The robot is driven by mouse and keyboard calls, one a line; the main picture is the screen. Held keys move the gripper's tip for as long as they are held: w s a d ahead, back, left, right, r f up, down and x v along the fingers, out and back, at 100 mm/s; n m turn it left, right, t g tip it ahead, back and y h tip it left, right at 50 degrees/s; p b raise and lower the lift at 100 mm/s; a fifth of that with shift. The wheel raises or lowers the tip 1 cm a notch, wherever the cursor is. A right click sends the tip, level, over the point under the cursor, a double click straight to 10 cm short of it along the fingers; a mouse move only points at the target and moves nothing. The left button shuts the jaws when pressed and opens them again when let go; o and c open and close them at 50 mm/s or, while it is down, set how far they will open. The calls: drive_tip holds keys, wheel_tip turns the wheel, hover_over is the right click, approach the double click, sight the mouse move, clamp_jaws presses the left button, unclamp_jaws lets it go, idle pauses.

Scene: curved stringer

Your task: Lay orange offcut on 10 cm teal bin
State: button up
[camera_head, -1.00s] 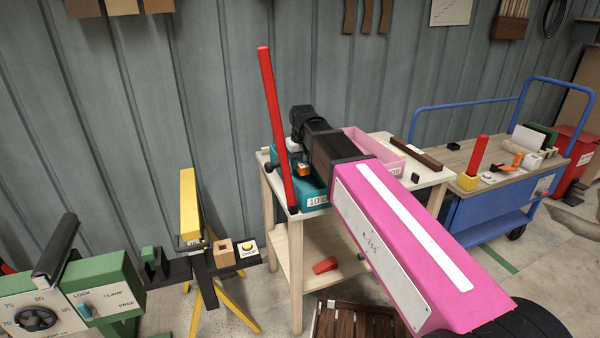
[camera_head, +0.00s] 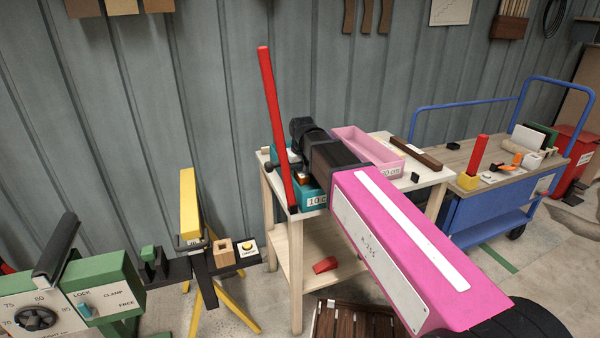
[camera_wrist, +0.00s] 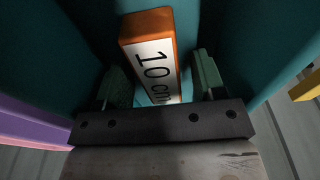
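The orange offcut (camera_wrist: 147,24), with a white "10 cm" label on its face, is inside the teal bin (camera_wrist: 255,35) in the wrist view. My gripper (camera_wrist: 163,80) reaches into the bin with one finger on each side of the offcut. Dark gaps show between the fingers and the offcut, so the gripper looks open around it. In the head view the teal bin (camera_head: 313,189) stands at the table's left end, its "10 c..." label partly cut off by my arm. A small orange patch of the offcut (camera_head: 303,177) shows beside my gripper (camera_head: 292,168).
A tall red bar (camera_head: 276,130) leans upright in front of the teal bin. A pink bin (camera_head: 365,143) stands to its right on the pale table (camera_head: 440,174). A brown bar lies farther right. A blue trolley (camera_head: 485,210) stands beyond.

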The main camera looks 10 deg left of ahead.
wheel_tip(320, 180, up, 12)
drive_tip(key=s, duration=0.1)
drive_tip(key=shift+d, duration=0.4)
idle(0.3)
drive_tip(key=shift+s, duration=0.1)
